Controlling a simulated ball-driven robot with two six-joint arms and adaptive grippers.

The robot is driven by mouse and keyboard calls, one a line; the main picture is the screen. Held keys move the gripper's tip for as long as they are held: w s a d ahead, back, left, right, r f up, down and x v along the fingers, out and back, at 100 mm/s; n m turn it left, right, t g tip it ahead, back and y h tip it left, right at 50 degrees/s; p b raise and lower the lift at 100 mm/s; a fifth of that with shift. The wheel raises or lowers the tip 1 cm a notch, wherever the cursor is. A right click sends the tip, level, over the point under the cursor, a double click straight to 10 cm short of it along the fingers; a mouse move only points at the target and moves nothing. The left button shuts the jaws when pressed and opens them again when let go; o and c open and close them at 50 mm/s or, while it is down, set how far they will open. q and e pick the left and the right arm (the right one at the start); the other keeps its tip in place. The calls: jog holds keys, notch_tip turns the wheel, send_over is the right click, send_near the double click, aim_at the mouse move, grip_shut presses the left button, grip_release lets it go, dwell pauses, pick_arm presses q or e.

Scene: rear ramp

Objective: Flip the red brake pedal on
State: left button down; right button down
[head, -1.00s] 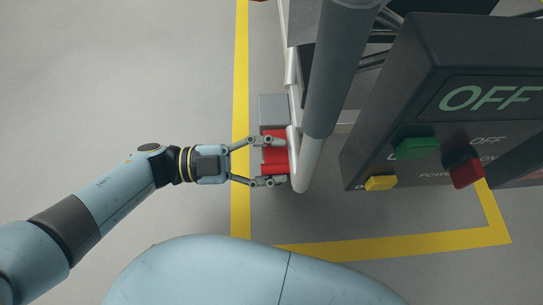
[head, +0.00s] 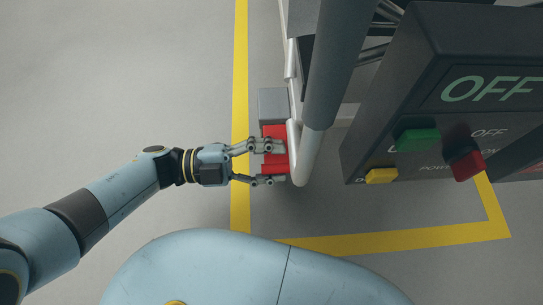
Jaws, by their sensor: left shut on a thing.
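The red brake pedal (head: 273,131) sits beside the lower end of a pale metal frame, just in front of a grey block. My left gripper (head: 275,164) comes in from the left and is shut on the red pedal, with one finger lying across its middle and the other along its near end. The fingers hide part of the pedal. My right gripper is not in view.
A grey block (head: 273,104) adjoins the pedal. A thick grey post (head: 335,70) rises close on the right. A dark control panel (head: 420,100) reading OFF has green, red and yellow buttons. Yellow lines (head: 240,80) mark the floor, which is open on the left.

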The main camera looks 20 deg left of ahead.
pick_arm(q)
jog(key=c, duration=1)
grip_release()
jog(key=shift+s+f, duration=0.1)
jog(key=shift+f, duration=0.2)
jog(key=o, duration=0.3)
jog(key=shift+a+r, duration=0.1)
jog(key=shift+o, duration=0.2)
jog(key=v, duration=1.2)
